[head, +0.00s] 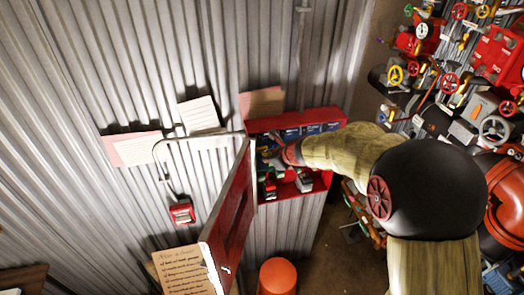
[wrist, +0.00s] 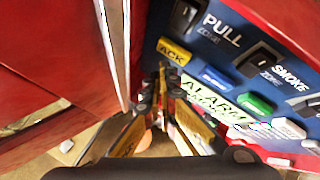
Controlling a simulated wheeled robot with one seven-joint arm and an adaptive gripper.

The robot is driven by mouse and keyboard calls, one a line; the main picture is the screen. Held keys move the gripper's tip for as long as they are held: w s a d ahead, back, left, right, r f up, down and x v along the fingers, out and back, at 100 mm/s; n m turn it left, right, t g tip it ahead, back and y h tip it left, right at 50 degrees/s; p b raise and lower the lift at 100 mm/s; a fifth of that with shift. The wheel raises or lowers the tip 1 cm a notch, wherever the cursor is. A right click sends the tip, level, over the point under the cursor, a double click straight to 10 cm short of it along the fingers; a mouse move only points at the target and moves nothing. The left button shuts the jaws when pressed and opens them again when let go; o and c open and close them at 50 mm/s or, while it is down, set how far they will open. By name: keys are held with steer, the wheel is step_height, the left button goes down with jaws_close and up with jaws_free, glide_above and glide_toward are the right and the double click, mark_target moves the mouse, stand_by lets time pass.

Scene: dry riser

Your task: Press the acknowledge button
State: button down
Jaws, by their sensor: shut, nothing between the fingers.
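A yellow plate lettered ACK (wrist: 172,51) shows on the blue panel in the wrist view. I cannot tell whether this plate is the acknowledge button itself or a label beside it. My gripper (wrist: 160,88) is shut and empty, its fingertips just below the ACK plate in the picture. I cannot tell whether they touch the panel. In the head view my gripper (head: 273,153) reaches into the open red cabinet (head: 290,120), and my arm hides part of the panel.
The cabinet's open red door (head: 232,205) stands left of my gripper. The panel also carries an ALARM label (wrist: 215,105), a green key (wrist: 256,104) and PULL and SMOKE switches. An orange drum (head: 277,276) stands below, and valves and pipes crowd the right.

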steer(key=shift+w, duration=0.15)
stand_by(0.4)
steer(key=shift+w+a, duration=0.1)
steer(key=shift+w, duration=0.15)
steer(key=shift+w+a+p, duration=0.1)
steer(key=shift+w+p, duration=0.2)
steer(key=shift+w, duration=0.2)
stand_by(0.9)
steer(key=shift+s+d+b, duration=0.2)
steer(key=shift+s+b, duration=0.25)
steer(key=shift+s, duration=0.5)
steer(key=s+b, duration=0.1)
steer(key=s, duration=0.1)
steer(key=s+d, duration=0.1)
steer(key=s, duration=0.2)
steer(key=shift+b, duration=0.35)
steer(key=shift+w, duration=0.1)
stand_by(0.6)
